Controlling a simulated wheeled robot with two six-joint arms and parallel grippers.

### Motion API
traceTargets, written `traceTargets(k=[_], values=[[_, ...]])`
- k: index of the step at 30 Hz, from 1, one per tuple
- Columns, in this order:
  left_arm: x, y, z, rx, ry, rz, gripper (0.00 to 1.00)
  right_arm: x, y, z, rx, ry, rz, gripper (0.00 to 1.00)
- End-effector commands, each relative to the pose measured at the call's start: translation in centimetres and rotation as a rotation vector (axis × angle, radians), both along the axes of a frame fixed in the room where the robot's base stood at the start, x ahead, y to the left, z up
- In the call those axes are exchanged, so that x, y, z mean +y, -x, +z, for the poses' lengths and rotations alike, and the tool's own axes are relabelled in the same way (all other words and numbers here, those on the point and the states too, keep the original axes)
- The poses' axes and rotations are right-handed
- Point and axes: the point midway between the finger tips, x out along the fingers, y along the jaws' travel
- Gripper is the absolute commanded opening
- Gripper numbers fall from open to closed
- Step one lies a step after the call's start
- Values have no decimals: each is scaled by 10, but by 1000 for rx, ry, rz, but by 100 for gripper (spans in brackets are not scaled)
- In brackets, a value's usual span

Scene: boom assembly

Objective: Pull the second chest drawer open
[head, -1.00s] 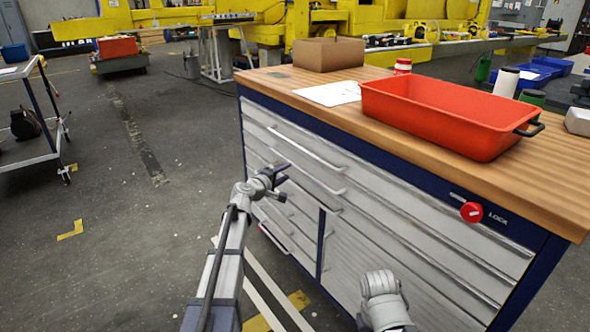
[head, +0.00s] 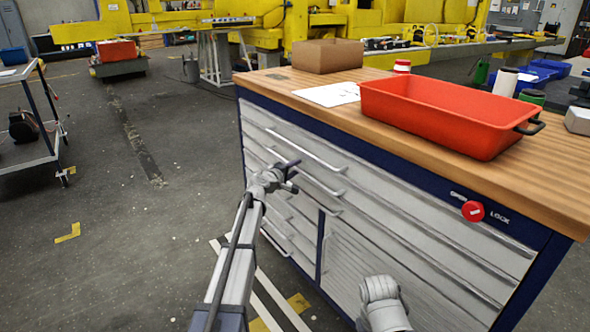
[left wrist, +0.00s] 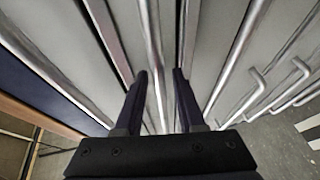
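The chest (head: 390,215) has light grey drawer fronts in a dark blue frame, and its drawers look shut. My left gripper (head: 293,173) is at the chest front, by that handle. In the left wrist view my left gripper (left wrist: 162,74) is open, its two dark fingers apart. A bar handle (left wrist: 153,45) runs between the fingertips; contact cannot be told.
A red tray (head: 440,115), a cardboard box (head: 328,55) and a white paper (head: 330,94) are on the wooden top. A red knob (head: 473,211) marked OPEN and LOCK is at the chest's upper right.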

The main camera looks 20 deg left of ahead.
Motion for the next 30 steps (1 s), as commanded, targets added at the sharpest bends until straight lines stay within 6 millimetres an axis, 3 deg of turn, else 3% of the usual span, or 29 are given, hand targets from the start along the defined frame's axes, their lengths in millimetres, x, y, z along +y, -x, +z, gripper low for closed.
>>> traceTargets(k=[1,9,30], values=[[0,0,0,0,0,0,31,0,0,0,0,0,0,50],[0,0,0,0,0,0,1,0,0,0,0,0,0,50],[0,0,0,0,0,-1,0,0,0,0,0,0,0,50]])
